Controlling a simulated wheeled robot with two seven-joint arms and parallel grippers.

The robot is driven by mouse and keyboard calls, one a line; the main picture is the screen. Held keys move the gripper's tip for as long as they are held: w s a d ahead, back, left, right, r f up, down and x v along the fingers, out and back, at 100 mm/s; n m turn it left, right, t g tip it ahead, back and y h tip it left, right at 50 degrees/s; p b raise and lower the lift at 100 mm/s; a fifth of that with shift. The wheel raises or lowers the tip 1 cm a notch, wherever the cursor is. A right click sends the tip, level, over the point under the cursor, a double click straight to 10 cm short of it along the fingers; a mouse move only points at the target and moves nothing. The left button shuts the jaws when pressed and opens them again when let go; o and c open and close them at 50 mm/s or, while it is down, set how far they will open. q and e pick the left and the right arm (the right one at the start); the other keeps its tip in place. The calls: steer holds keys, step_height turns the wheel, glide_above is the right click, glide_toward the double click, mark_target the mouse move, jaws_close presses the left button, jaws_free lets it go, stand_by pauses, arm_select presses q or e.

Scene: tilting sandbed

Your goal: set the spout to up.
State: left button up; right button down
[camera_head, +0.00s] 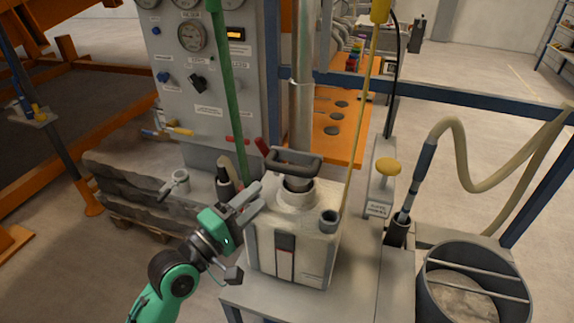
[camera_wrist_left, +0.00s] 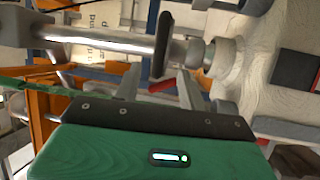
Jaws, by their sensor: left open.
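A beige box-shaped canister (camera_head: 297,228) stands on the grey bench, with a dark looped handle (camera_head: 294,161) over its round neck. A short grey tube stub (camera_head: 328,219) stands upright at its front right top corner. I cannot tell for sure which part is the spout. My left gripper (camera_head: 253,201) is open and empty at the canister's upper left side; contact cannot be told. In the left wrist view the canister (camera_wrist_left: 284,35) is at the right, the dark handle (camera_wrist_left: 164,46) is upper middle, and the gripper's fingers (camera_wrist_left: 206,92) point toward the neck. My right gripper is out of view.
A grey gauge panel (camera_head: 205,80) and a vertical metal pipe (camera_head: 301,105) stand behind the canister. A dark bucket (camera_head: 440,290) and a beige hose (camera_head: 463,160) are at the right. A yellow knob (camera_head: 388,167) sits on a grey post. Stone blocks (camera_head: 135,180) lie left.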

mark_target(287, 169)
arm_select(q)
steer(key=p+x, duration=0.3)
steer(key=x, duration=0.7)
steer(key=shift+w+d, duration=0.2)
steer(key=shift+w, duration=0.15)
jaws_close()
